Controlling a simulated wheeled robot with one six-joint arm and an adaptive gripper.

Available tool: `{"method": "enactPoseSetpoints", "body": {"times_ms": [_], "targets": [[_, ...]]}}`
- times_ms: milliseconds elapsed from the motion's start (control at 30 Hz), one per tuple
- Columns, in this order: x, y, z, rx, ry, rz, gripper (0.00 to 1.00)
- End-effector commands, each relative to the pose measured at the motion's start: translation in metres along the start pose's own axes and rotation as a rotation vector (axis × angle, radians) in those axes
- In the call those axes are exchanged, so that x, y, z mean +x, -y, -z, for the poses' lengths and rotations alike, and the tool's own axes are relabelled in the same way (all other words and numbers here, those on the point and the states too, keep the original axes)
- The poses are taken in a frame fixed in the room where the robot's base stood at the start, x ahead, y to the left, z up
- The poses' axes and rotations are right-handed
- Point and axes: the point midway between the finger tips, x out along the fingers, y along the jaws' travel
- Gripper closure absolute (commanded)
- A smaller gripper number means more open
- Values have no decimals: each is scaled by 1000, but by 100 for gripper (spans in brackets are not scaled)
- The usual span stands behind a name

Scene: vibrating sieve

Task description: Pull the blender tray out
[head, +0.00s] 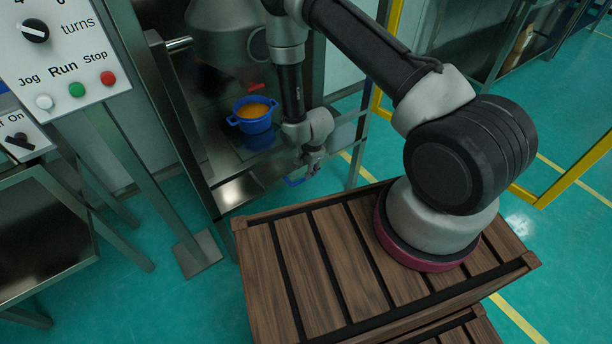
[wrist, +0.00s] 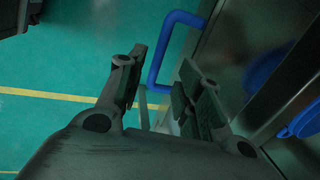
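The blender tray (head: 240,188) is a shiny metal tray at the foot of the metal cabinet in the head view. Its blue handle (head: 294,182) sticks out at its front right, close to my gripper (head: 313,160). In the wrist view, the blue handle (wrist: 155,72) shows in the gap between the fingertips of my gripper (wrist: 160,88). The fingers are apart and neither is seen closed on the handle. I cannot tell whether the bar lies between the fingers or just beyond them.
A blue pot (head: 254,115) with orange contents stands inside the cabinet behind the tray front. A control panel (head: 65,55) with buttons and a knob stands at left. A slatted wooden crate (head: 310,270) is in front. Green floor (wrist: 60,60) is open beside the handle.

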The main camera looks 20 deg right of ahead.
Motion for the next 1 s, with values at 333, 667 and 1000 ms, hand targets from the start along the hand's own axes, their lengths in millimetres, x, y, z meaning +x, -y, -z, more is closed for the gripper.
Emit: {"method": "enactPoseSetpoints", "body": {"times_ms": [333, 667, 1000], "targets": [[54, -2, 0, -3, 0, -3, 65], [61, -1, 0, -4, 0, -2, 65], [61, -1, 0, -4, 0, -2, 100]]}}
